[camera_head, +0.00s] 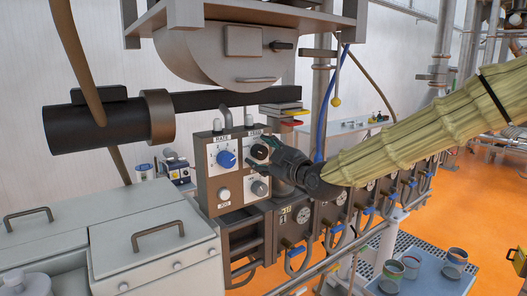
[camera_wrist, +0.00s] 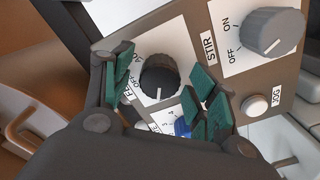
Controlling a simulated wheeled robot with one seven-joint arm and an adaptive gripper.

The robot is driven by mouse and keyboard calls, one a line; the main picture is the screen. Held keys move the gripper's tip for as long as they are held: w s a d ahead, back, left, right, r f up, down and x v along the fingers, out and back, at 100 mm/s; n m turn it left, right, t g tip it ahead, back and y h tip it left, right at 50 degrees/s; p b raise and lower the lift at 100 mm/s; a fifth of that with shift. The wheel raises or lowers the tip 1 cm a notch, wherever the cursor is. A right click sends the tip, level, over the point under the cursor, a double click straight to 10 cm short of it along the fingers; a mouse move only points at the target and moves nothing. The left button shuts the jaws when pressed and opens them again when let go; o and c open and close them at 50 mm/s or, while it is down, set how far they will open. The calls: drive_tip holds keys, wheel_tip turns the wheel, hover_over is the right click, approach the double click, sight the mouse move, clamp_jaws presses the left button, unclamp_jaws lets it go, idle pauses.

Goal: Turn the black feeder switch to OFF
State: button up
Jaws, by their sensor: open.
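The black feeder switch (camera_head: 261,151) is a round knob at the upper right of the grey control panel (camera_head: 207,190), under a partly hidden label. In the wrist view the black knob (camera_wrist: 160,76) sits on a white plate, with OFF and part of another word beside it. Its white pointer line faces the bottom of the picture; I cannot tell which marking it meets. My gripper (camera_wrist: 164,88) is open, its green-padded fingers on both sides of the knob, with visible gaps. In the head view my gripper (camera_head: 264,156) is right at the panel.
The blue rate knob (camera_head: 226,159) is left of the feeder switch. The grey stir knob (camera_head: 259,187) is below it, and the white jog button (camera_wrist: 255,105) shows beyond my fingers.

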drive_tip(key=shift+w+a, duration=0.1)
drive_tip(key=shift+w, duration=0.05)
drive_tip(key=c, duration=1)
